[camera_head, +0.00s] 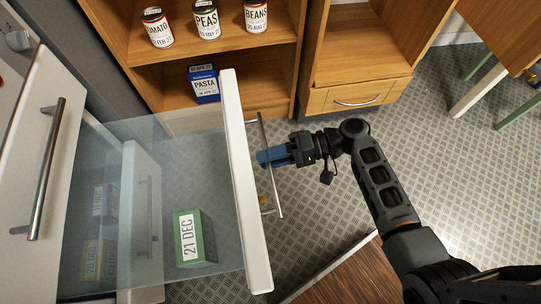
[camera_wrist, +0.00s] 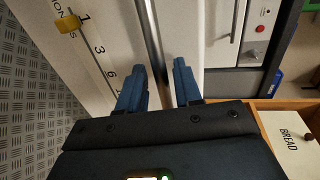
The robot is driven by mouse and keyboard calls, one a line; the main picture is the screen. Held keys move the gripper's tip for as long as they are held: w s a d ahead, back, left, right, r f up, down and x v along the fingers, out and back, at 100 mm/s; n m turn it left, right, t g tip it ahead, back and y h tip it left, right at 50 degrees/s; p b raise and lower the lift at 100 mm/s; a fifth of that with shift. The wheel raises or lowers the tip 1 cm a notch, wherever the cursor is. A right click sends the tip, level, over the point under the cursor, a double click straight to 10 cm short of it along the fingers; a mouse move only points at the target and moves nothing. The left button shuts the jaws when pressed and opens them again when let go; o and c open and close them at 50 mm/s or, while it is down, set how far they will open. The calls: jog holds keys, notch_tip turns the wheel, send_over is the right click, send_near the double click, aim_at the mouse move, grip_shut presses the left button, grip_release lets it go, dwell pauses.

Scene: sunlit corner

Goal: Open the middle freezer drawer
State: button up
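A freezer drawer with clear sides stands pulled far out, its white front panel (camera_head: 246,190) running down the middle of the head view. Its metal bar handle (camera_head: 268,170) is on the outer face and shows in the wrist view (camera_wrist: 152,45). My gripper (camera_head: 264,157) is at the handle, near its upper part in the head view. In the wrist view my gripper's blue fingers (camera_wrist: 159,72) are apart, one on each side of the bar, with gaps visible. A green box marked 21 DEC (camera_head: 194,238) lies inside the drawer.
Another closed front with a handle (camera_head: 150,215) shows through the clear drawer. A white door with a long handle (camera_head: 46,168) is at left. A wooden shelf (camera_head: 270,95) with cans and a pasta box stands behind. A yellow slider (camera_wrist: 67,22) is on the drawer front.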

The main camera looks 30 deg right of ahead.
jog(key=v, duration=0.7)
jog(key=shift+d+p, duration=0.35)
jog(key=shift+s+r, duration=0.1)
jog(key=shift+s, duration=0.1)
